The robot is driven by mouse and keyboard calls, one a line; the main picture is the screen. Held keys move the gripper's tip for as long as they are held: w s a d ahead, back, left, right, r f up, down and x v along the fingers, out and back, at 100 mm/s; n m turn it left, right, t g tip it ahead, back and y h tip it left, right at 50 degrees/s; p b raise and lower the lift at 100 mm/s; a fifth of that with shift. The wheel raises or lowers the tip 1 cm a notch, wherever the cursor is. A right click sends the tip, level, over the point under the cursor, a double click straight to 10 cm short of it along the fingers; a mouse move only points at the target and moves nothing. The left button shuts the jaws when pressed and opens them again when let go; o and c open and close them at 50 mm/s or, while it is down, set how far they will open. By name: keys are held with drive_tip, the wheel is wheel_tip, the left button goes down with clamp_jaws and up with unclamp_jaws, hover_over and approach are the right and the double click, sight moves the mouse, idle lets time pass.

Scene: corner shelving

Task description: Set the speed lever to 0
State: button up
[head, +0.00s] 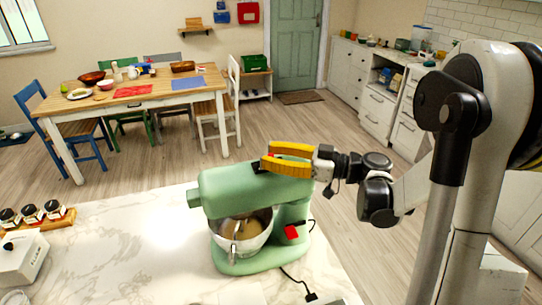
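A green stand mixer (240,187) stands on the white marble-look counter, its head level over a metal bowl (256,240) with light brown contents. A red part (292,232) shows low on the mixer's column. The speed lever is not clearly seen, so its setting cannot be told. My gripper (265,160), with two yellow fingers, reaches in from the right at the rear top of the mixer head.
A black cord (296,283) runs along the counter (130,250) from the mixer's base. Several dark-topped jars (31,212) and a white flour container (22,258) stand at the left. The counter left of the mixer is clear. A dining table (130,104) stands behind.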

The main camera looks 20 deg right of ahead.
clamp_jaws()
drive_tip(key=shift+d, duration=0.95)
unclamp_jaws()
drive_tip(key=shift+d, duration=0.1)
